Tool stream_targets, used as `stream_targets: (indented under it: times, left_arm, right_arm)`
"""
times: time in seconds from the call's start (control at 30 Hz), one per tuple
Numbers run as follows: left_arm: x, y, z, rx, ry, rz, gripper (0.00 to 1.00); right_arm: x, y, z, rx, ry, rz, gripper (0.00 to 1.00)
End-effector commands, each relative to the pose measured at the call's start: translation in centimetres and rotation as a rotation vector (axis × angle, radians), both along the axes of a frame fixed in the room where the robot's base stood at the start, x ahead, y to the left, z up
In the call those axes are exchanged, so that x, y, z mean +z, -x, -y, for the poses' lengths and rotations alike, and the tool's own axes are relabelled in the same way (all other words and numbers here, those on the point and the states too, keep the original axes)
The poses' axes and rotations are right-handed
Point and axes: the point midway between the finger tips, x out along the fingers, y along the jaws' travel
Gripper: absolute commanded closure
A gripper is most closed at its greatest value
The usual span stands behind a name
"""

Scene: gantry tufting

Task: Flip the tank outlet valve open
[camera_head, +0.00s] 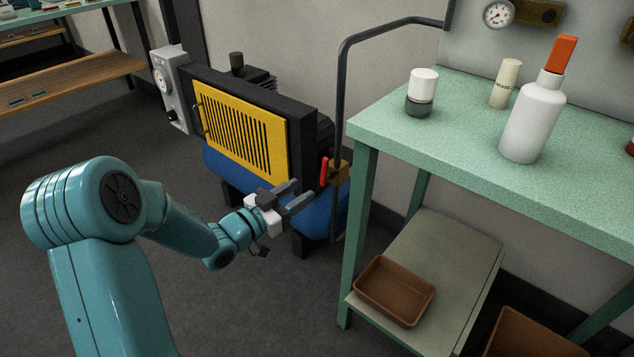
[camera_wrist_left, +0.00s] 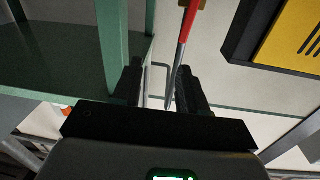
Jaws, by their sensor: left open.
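The tank outlet valve has a red lever (camera_head: 324,171) that hangs roughly upright beside a brass body (camera_head: 339,172). It sits at the right end of the blue tank (camera_head: 338,212), under the compressor's black housing. My left gripper (camera_head: 303,192) is open and empty, with its fingers pointing toward the lever from the lower left. In the left wrist view the red lever (camera_wrist_left: 187,28) runs down toward the gap between the open fingers (camera_wrist_left: 160,78), near the right-hand finger. I cannot tell whether they touch. My right gripper is not in view.
A green workbench (camera_head: 400,125) stands close to the right of the valve, with a white bottle (camera_head: 532,118) on top. A brown tray (camera_head: 394,290) lies on its lower shelf. A dark pipe (camera_head: 341,95) rises beside the valve. The yellow grille (camera_head: 240,130) is left of the lever.

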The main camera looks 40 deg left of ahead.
Motion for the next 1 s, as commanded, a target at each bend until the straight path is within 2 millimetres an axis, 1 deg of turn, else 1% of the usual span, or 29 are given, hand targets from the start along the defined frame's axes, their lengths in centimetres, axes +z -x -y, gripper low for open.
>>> stream_targets:
  times: [0.03,0.2,0.33,0.43,0.57,0.8,1.0]
  left_arm:
    - [-1.2,0.4,-0.8,0.021,-0.009,0.005,0.57]
    - [-2.5,1.4,-2.6,0.069,-0.029,0.009,0.57]
    - [-3.2,1.6,-3.3,0.085,-0.031,0.007,0.57]
    - [-3.2,0.9,-3.3,0.086,-0.032,0.007,0.57]
    - [-3.2,-1.4,-3.1,0.083,-0.031,0.007,0.57]
    - [-3.3,-7.2,-2.8,0.083,-0.031,0.008,0.57]
    - [-3.3,-11.4,-2.6,0.085,-0.031,0.006,0.57]
  right_arm:
    - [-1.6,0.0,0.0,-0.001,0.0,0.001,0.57]
    - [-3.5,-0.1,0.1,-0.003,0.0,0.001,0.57]
    - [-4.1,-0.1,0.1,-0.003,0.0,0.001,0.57]
    - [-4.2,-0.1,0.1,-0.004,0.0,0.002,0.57]
    - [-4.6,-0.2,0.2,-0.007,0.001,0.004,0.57]
    - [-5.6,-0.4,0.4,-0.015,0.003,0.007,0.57]
    - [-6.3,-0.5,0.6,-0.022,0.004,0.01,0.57]
